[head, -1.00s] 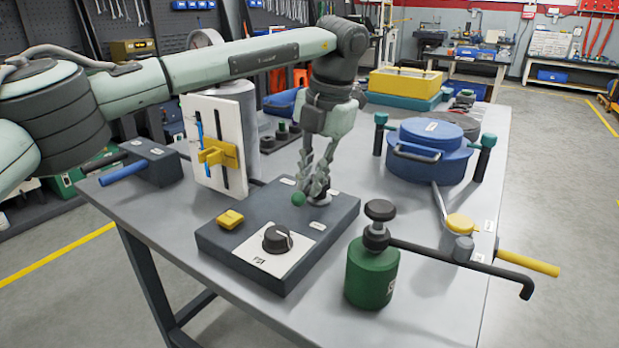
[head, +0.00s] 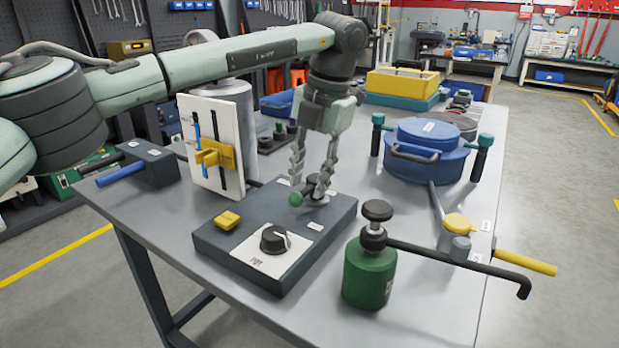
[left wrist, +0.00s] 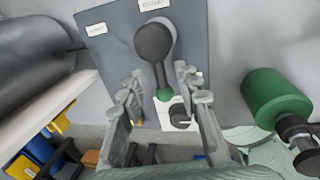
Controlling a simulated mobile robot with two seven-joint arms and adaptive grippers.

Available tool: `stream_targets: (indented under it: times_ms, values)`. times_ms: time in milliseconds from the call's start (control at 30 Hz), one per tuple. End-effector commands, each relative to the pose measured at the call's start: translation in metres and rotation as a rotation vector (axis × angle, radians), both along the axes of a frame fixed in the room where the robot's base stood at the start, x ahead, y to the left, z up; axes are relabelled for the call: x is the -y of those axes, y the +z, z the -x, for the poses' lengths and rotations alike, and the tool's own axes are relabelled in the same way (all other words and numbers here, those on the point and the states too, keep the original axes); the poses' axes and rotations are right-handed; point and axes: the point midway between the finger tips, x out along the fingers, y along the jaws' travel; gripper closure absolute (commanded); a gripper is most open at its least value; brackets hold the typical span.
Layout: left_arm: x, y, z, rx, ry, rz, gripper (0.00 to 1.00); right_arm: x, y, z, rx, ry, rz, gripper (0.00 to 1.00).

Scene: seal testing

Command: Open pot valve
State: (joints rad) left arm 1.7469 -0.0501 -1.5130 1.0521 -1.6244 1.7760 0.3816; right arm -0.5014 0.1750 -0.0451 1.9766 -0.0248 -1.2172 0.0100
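A dark control box (head: 215,243) lies on the bench. It carries a valve lever (head: 311,186) with a dark round body and a green ball tip (head: 296,199). In the left wrist view the lever (left wrist: 153,42) points down the picture, its green tip (left wrist: 163,94) between the fingers. My left gripper (head: 312,178) points down over the lever. Its fingers are apart, one on each side, with gaps visible in the wrist view (left wrist: 159,82). A black round knob (head: 275,239) sits on the box's white plate, and a yellow switch (head: 228,220) is beside it. My right gripper is out of view.
A green canister (head: 369,275) with a black top and long pipe stands right of the box. A blue lidded pot (head: 428,155) stands behind it. A white panel with a yellow slider (head: 215,154) stands left of the gripper. Free bench shows at front right.

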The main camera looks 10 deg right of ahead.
Motion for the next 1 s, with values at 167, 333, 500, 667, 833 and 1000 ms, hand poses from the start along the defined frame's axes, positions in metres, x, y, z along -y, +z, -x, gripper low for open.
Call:
stream_targets:
  times_ms: [167, 333, 500, 667, 833, 1000]
  values:
    - [0.005, 0.032, 0.004, 0.004, -0.001, 0.001, 0.67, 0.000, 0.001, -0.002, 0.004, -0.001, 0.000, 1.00]
    - [0.011, 0.069, 0.009, 0.005, 0.000, 0.002, 0.67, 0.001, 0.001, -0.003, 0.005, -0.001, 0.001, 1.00]
    - [0.016, 0.097, 0.012, 0.004, 0.000, 0.002, 0.67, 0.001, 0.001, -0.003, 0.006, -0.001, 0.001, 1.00]
    - [0.017, 0.110, 0.014, 0.003, -0.001, 0.001, 0.67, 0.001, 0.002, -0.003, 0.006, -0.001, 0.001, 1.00]
    - [0.018, 0.113, 0.015, 0.001, 0.000, 0.002, 0.67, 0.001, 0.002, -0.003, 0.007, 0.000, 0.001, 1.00]
    - [0.018, 0.113, 0.014, 0.001, 0.000, 0.001, 0.67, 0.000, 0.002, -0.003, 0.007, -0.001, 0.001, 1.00]
